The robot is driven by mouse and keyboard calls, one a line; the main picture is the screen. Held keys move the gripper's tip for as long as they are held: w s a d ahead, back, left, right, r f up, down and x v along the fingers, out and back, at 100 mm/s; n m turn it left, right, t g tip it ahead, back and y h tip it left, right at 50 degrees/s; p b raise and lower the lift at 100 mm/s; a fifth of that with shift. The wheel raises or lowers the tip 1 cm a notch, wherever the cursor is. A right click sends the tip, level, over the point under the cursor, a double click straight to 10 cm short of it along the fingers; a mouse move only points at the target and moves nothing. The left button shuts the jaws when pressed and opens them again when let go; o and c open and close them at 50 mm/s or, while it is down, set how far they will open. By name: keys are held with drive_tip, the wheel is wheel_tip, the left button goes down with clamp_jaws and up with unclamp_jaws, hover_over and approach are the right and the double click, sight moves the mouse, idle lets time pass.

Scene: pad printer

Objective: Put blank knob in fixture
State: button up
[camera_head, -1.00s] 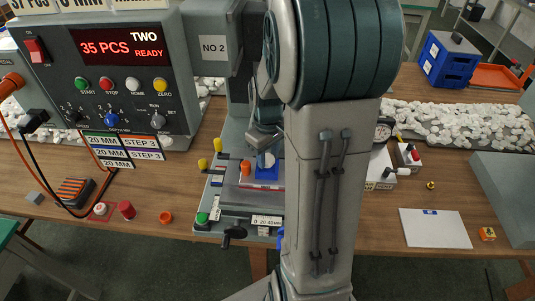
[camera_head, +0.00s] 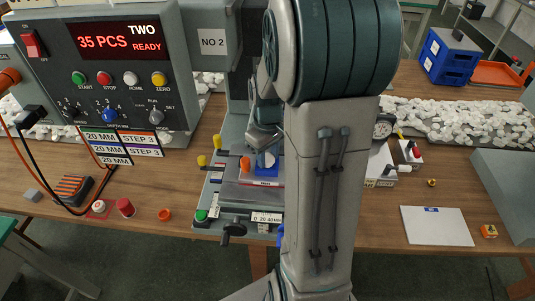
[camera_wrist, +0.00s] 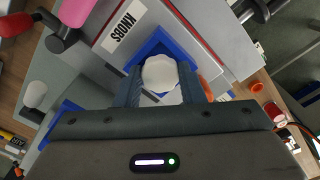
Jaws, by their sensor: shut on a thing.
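The blank knob (camera_wrist: 160,74) is white with a scalloped edge. In the wrist view it sits between the two fingers of my gripper (camera_wrist: 158,88), which is shut on it. The blue fixture (camera_wrist: 150,47) shows right behind and around the knob; I cannot tell whether the knob touches it. In the head view the blue fixture (camera_head: 267,162) stands on the printer's table, with my gripper (camera_head: 266,150) right at it. The knob is hardly visible there, as my arm hides much of this area.
An orange knob (camera_head: 245,163) stands just left of the fixture. The control box (camera_head: 110,70) reads 35 PCS READY. A gauge and small levers (camera_head: 383,128) stand right of my arm. A white sheet (camera_head: 437,226) lies at right.

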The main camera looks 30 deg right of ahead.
drive_tip(key=shift+f, duration=0.25)
drive_tip(key=o, duration=1)
drive_tip(key=shift+o, duration=0.2)
drive_tip(key=shift+r, duration=0.2)
drive_tip(key=shift+r+p, duration=2.1)
drive_tip(key=shift+r, duration=0.8)
drive_tip(key=s+a+r+m+t, duration=0.3)
drive_tip(key=s+a+r, duration=0.7)
drive_tip(key=s+a, duration=0.2)
drive_tip(key=shift+s+a+r+t, duration=0.15)
drive_tip(key=shift+s+r+t, duration=0.1)
drive_tip(key=shift+t, duration=0.15)
